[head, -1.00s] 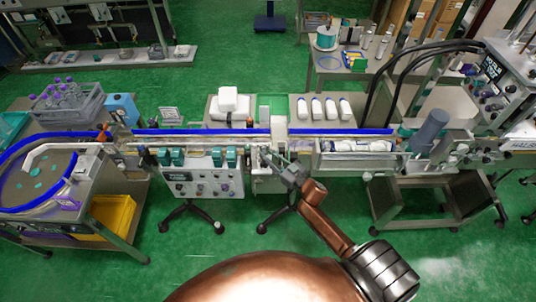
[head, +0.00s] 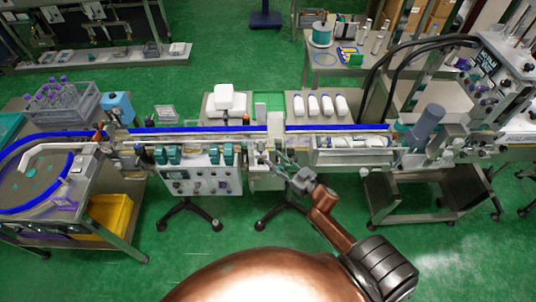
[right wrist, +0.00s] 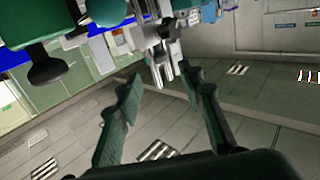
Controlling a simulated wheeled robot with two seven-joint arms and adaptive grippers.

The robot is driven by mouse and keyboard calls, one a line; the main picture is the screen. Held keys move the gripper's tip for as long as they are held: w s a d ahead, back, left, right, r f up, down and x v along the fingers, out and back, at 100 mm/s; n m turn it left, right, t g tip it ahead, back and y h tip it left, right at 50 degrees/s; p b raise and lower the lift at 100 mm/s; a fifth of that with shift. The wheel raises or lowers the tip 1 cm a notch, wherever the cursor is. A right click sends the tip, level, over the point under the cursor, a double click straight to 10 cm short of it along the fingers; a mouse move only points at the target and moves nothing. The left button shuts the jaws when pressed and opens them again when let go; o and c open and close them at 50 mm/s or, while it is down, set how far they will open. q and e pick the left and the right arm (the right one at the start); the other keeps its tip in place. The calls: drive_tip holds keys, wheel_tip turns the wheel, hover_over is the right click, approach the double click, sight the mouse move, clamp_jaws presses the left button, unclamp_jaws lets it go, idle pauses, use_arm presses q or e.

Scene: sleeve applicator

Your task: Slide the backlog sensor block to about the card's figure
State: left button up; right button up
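My right gripper (head: 284,168) is at the front edge of the conveyor, just right of a pale upright bracket (head: 261,168). In the right wrist view my right gripper (right wrist: 160,84) has its two dark green fingers spread apart, with nothing between them. A metal fitting with rods (right wrist: 163,48) hangs just beyond the fingertips, apart from them. It may be the backlog sensor block on its mount, but I cannot tell for sure. No card figure is readable in these views. My left gripper is not in view.
The conveyor's blue rail (head: 200,131) runs left to right. A control box with green units (head: 202,178) hangs in front, left of my right gripper. A tray (head: 350,157) with white bottles is to the right. Green floor lies clear in front.

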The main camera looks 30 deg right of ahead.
drive_tip(key=v, duration=0.5)
drive_tip(key=shift+s+d, duration=0.1)
drive_tip(key=shift+s, duration=0.1)
drive_tip(key=s+d+f+m+g+h+b, duration=0.15)
drive_tip(key=s+f, duration=0.25)
drive_tip(key=f, duration=0.8)
drive_tip(key=s+d+f+g+h+b, duration=0.1)
drive_tip(key=s+f+g+h, duration=0.2)
drive_tip(key=f, duration=1)
drive_tip(key=s+d+f+m+g+b, duration=0.1)
drive_tip(key=s+f+g, duration=0.3)
drive_tip(key=f, duration=0.8)
drive_tip(key=s+a+f+g+b, duration=0.1)
drive_tip(key=s+a+f+g, duration=0.1)
drive_tip(key=s+f, duration=0.7)
drive_tip(key=s+a+f+g+b, duration=0.1)
drive_tip(key=s+a+f+g, duration=0.1)
drive_tip(key=s+f, duration=0.65)
drive_tip(key=s+a+f+g, duration=0.2)
drive_tip(key=s+a+f, duration=0.1)
drive_tip(key=s, duration=0.5)
drive_tip(key=s+a+f+n+g+b, duration=0.1)
drive_tip(key=s+a+f+g, duration=0.1)
drive_tip(key=s+f, duration=0.3)
drive_tip(key=s+a, duration=0.1)
drive_tip(key=s, duration=0.2)
drive_tip(key=shift+s+a+f+b, duration=0.15)
drive_tip(key=shift+s+f+b, duration=0.05)
drive_tip(key=shift+f+b, duration=0.1)
